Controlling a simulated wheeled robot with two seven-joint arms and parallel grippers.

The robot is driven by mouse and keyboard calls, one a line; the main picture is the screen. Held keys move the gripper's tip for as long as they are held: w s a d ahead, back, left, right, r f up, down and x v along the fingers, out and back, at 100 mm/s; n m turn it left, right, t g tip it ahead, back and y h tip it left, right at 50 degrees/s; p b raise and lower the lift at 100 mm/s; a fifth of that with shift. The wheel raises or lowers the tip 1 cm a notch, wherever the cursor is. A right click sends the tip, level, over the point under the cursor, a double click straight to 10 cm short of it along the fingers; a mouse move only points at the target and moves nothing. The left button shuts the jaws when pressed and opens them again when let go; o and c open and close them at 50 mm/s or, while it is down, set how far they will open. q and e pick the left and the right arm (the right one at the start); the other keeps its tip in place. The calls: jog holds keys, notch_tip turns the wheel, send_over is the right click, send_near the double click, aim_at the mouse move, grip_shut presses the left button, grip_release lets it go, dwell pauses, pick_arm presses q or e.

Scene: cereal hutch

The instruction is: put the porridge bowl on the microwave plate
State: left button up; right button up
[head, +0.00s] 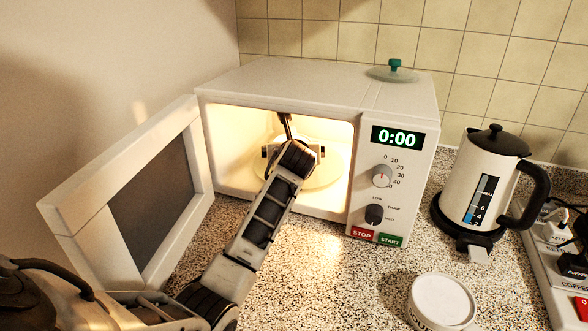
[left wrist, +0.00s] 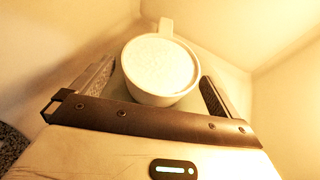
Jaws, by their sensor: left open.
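The porridge bowl (left wrist: 160,66) is a white, handled bowl with pale contents, inside the lit microwave (head: 395,105). In the left wrist view it sits between the two fingers of my left gripper (left wrist: 156,75), its handle pointing away. The fingers are open, one on each side of the bowl. In the head view my left gripper (head: 285,140) is inside the cavity and hides most of the bowl. The round microwave plate (head: 325,172) shows partly around the gripper; the bowl appears to rest on it, though contact is hidden. My right gripper is not in view.
The microwave door (head: 150,205) stands open at the left, beside my left arm. A clear lid with a green knob (head: 395,65) lies on top. A kettle (head: 485,180) stands at the right, a white round tub (head: 443,302) in front, and a power strip (head: 550,265) at the right edge.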

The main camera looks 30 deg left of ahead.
pick_arm(q)
jog(key=s+d, duration=0.2)
jog(key=s, duration=0.1)
jog(key=s+d, duration=0.2)
jog(key=s, duration=0.1)
jog(key=s+d, duration=0.2)
jog(key=s, duration=0.1)
jog(key=shift+d+r, duration=0.1)
jog(key=shift+d, duration=0.2)
jog(key=shift+s+d+b, duration=0.3)
jog(key=shift+s+d, duration=0.15)
jog(key=shift+s, duration=0.15)
